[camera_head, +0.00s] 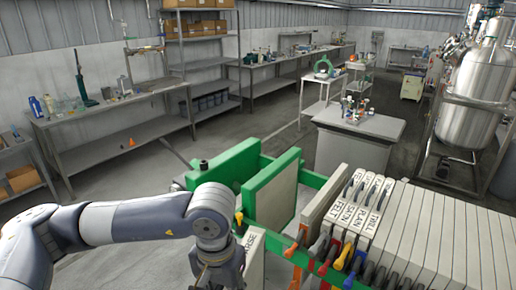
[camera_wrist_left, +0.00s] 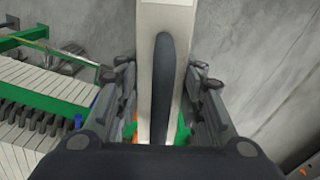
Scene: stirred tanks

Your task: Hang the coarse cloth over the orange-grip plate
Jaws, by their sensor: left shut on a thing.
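My left gripper (camera_wrist_left: 161,75) is shut on a pale slab with a dark grip (camera_wrist_left: 165,90), seen close up in the left wrist view. In the head view the gripper itself is mostly below the frame edge, under my wrist. A pale lettered panel (camera_head: 252,245) beside my wrist is probably this slab, the coarse cloth; its lettering is only partly readable. An orange-grip plate (camera_head: 322,208) stands in the green-railed press, with orange grips (camera_head: 295,246) at its near side. My right gripper is not in view.
Cloths lettered FELT (camera_head: 337,218), SATIN (camera_head: 350,220), PLAIN (camera_head: 363,222) and TWILL (camera_head: 377,224) stand right of that plate, ahead of a row of pale plates (camera_head: 450,245). A green plate (camera_head: 272,192) stands to the left. There is a gap between it and the orange-grip plate.

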